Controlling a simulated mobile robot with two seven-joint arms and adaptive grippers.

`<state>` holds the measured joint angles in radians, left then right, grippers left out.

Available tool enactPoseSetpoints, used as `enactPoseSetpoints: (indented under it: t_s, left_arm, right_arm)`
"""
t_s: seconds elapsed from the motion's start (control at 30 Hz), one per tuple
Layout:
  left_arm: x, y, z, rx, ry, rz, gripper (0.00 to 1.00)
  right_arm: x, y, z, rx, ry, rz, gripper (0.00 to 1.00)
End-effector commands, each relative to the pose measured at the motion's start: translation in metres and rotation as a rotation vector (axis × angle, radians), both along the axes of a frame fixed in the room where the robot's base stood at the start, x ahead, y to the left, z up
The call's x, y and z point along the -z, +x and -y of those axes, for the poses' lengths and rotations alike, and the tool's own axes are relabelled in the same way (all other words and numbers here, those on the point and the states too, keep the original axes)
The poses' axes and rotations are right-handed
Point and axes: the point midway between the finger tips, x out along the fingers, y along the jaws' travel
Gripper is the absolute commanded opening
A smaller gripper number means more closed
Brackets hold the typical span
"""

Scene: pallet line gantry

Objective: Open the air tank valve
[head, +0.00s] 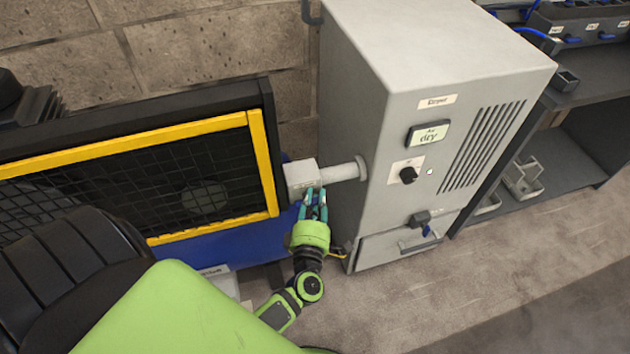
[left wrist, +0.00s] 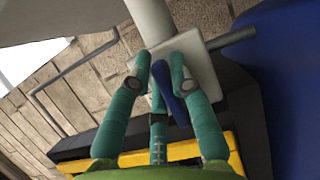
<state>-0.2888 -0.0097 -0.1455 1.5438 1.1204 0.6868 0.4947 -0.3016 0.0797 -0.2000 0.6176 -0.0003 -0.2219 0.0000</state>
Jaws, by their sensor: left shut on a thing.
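A grey valve block (head: 302,175) sits on a pale pipe between the fenced unit and the grey cabinet. In the left wrist view the block (left wrist: 193,52) carries a blue lever (left wrist: 170,88). My left gripper (head: 313,203) reaches up to the block from below. In the left wrist view its teal fingers (left wrist: 160,78) are closed around the blue lever, partly hiding it. The blue tank (head: 215,243) shows behind and below the yellow frame, and large at the right of the wrist view (left wrist: 296,85). My right gripper is not in view.
The grey dryer cabinet (head: 355,60) stands just right of the valve, with a black knob (head: 408,175), a small display (head: 428,134) and another blue handle (head: 428,230) low down. A yellow-framed mesh guard (head: 262,165) is close on the left. Floor at lower right is clear.

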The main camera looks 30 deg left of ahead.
Motion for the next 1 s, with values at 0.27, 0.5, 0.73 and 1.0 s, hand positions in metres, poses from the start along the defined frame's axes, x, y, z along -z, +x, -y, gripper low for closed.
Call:
enactPoseSetpoints:
  t_s: [0.27,0.5,0.73,1.0]
  left_arm:
    - [0.001,0.000,0.001,0.002,0.009,-0.008,0.00]
    - [0.001,0.000,0.001,0.002,0.009,-0.008,0.45]
    - [0.001,0.000,0.000,0.001,0.008,-0.007,0.45]
    - [0.001,-0.014,0.007,0.001,0.008,-0.009,0.45]
  right_arm:
    - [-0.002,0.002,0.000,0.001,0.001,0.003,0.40]
    - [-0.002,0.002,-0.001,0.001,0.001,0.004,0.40]
    - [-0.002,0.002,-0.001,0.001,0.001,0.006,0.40]
    - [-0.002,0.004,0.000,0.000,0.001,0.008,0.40]
